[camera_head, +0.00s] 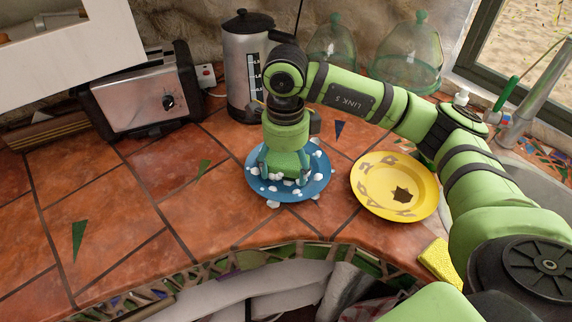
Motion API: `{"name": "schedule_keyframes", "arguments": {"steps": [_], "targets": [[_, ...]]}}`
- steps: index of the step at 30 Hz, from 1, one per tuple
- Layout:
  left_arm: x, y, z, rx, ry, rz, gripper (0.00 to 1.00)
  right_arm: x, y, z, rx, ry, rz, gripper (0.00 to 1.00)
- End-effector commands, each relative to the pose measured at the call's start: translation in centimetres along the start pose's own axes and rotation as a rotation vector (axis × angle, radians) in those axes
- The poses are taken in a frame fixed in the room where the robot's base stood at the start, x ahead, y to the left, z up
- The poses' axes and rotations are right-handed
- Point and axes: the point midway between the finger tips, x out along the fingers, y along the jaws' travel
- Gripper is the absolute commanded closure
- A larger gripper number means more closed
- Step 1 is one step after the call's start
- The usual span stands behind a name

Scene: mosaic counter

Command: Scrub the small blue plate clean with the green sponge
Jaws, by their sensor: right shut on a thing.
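The small blue plate (319,179) lies on the tiled counter at the middle of the head view, with white foam blobs on it and a few on the tiles around its rim. My right gripper (284,176) points down over the plate and is shut on the green sponge (284,161). The sponge is at the plate's surface, though the fingers and foam partly hide where they meet. My left gripper does not show.
A yellow plate (369,179) with dark stains lies right of the blue plate. A yellow sponge (440,259) sits at the counter's front edge. A toaster (150,97), a kettle (243,72) and glass domes (408,55) stand behind. The left counter is mostly clear.

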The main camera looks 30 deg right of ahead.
Motion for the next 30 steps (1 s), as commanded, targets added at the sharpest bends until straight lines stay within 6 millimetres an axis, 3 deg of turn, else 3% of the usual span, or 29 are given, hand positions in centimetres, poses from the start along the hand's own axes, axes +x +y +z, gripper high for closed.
{"name": "schedule_keyframes", "arguments": {"steps": [1, 16, 30], "targets": [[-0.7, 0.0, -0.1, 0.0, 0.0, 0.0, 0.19, -1.0, 0.0, 0.0, 0.0, -0.002, -0.002, 0.51], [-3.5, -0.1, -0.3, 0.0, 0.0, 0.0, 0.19, -5.9, 0.0, 0.0, 0.001, -0.003, -0.002, 0.51], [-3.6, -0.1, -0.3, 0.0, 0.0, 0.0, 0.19, -6.1, 0.0, 0.0, 0.0, -0.002, -0.001, 0.51]]}}
